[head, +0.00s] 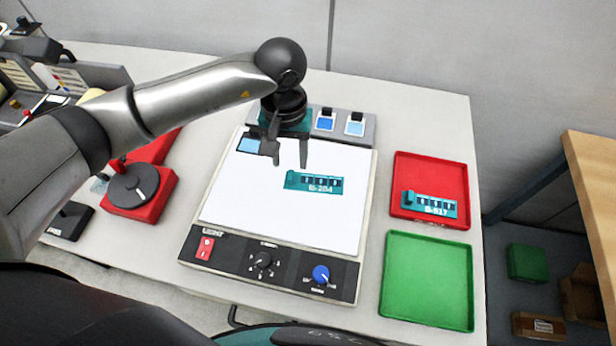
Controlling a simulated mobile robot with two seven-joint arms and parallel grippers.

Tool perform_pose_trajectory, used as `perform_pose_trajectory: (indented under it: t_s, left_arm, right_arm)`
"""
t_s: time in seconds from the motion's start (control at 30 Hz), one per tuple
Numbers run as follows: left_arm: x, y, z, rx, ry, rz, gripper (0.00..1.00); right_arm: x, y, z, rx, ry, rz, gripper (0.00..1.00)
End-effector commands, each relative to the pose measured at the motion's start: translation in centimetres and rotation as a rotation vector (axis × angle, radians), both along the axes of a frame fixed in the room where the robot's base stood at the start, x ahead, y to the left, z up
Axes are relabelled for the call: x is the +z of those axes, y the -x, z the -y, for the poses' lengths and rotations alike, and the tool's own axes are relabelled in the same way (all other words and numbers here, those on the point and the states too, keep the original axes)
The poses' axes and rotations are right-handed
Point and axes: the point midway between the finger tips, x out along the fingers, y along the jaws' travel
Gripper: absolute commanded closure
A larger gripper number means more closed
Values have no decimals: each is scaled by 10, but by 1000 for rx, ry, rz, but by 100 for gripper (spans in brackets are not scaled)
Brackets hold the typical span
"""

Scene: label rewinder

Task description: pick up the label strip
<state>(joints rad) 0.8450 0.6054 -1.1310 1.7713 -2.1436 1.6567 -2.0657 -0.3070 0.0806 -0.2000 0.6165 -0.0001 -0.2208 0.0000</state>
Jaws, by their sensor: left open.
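A teal label strip (316,183) marked with white print lies on the white lit panel of the light box (230,205). A second teal label strip (430,204) lies in the red tray (428,170) at the right. My left gripper (289,163) is open and points down over the panel, just up and left of the strip on it. Its fingers hold nothing, and I cannot tell their exact height above the panel. My right gripper is not in view.
A green tray (428,280) stands empty in front of the red tray. A red device with a dark round knob (133,185) stands left of the light box. Blue-topped blocks (325,122) sit in a grey holder behind the panel. Shelving (590,190) stands beyond the table's right edge.

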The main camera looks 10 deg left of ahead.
Motion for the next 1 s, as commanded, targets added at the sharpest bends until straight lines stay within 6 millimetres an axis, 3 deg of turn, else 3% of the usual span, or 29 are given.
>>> perform_pose_trajectory:
  t_s: [0.27, 0.6, 0.9, 1.0]
  left_arm:
    - [-19, -1, 0, 1, 0, -4, 49]
    - [-60, -7, -3, 2, 0, -3, 49]
    - [-64, -7, -3, -1, 0, 0, 49]
    - [-64, -7, -3, 0, 0, 0, 60]
  right_arm:
    - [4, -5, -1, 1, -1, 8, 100]
    - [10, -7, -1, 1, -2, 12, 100]
    - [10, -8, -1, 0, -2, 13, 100]
    - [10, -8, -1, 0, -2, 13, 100]
